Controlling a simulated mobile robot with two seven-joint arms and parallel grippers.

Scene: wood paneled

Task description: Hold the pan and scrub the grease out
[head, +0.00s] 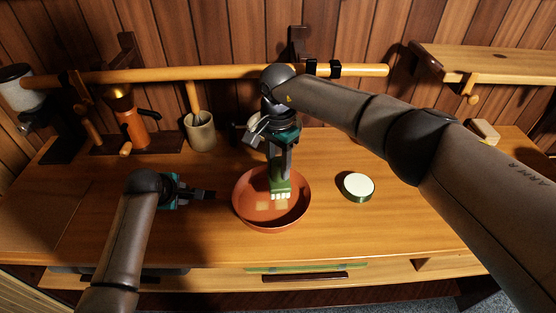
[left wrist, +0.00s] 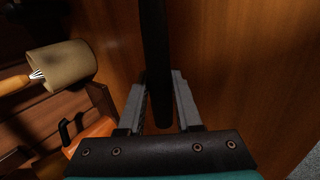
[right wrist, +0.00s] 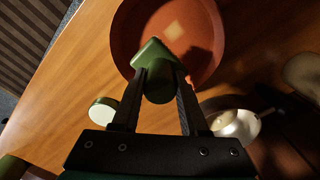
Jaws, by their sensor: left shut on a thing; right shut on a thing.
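The reddish-brown pan (head: 241,208) sits on the wooden counter. Pale square grease patches (head: 262,206) show on its floor, and one patch shows in the right wrist view (right wrist: 174,31). My left gripper (head: 208,194) is shut on the pan's dark handle, which runs between the fingers in the left wrist view (left wrist: 156,60). My right gripper (head: 282,172) is shut on a green scrub brush (head: 281,186), also in the right wrist view (right wrist: 153,54). The brush's white bristles (head: 281,196) point down inside the pan, beside the patches; I cannot tell if they touch the pan floor.
A round green tin with a white top (head: 357,186) stands right of the pan. A crock with a wooden-handled tool (head: 201,133) and an orange grinder (head: 132,127) stand at the back left. A wooden rail (head: 200,73) crosses the wall.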

